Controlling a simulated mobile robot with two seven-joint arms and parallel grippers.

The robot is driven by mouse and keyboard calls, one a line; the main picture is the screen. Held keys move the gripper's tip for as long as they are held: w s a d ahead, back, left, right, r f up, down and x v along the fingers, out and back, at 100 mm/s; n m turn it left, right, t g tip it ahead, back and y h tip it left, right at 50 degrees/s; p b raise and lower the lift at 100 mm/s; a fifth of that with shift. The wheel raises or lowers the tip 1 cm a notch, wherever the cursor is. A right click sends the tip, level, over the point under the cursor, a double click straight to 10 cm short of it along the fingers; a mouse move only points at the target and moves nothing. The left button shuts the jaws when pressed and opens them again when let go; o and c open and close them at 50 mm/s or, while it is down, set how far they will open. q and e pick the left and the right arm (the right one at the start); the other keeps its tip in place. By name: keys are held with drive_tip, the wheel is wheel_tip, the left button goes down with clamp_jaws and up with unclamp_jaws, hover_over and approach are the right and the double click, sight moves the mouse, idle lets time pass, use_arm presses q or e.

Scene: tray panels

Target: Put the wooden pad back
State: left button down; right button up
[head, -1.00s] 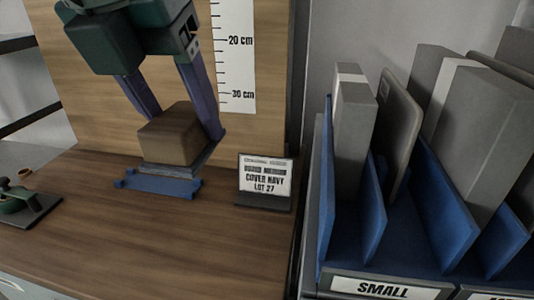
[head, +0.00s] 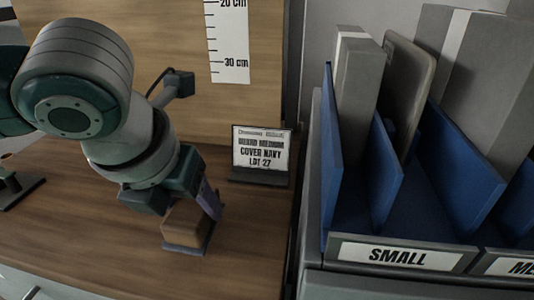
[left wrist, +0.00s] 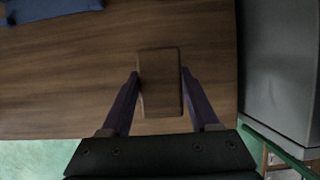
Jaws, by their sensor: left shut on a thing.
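The wooden pad (head: 184,224) is a brown block with a thin grey-blue plate at its underside. My left gripper (head: 197,214) is shut on it near the front of the wooden table. In the head view one purple finger shows on the pad's right side; the other is hidden. In the left wrist view both fingers flank the wooden pad (left wrist: 160,88). I cannot tell whether the pad touches the table. A blue base (left wrist: 52,9) lies at the upper left of the left wrist view; my arm hides it in the head view. My right gripper is not in view.
A sign (head: 262,152) reading "COVER NAVY LOT 27" stands behind the pad. A rack with blue dividers (head: 384,185) and a "SMALL" label (head: 400,255) holds grey panels at the right. A ruler (head: 229,45) is on the back board. The table front is clear.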

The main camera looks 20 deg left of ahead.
use_arm(q)
drive_tip(key=shift+f, duration=1.25)
drive_tip(key=shift+f, duration=0.1)
drive_tip(key=shift+c, duration=0.6)
unclamp_jaws()
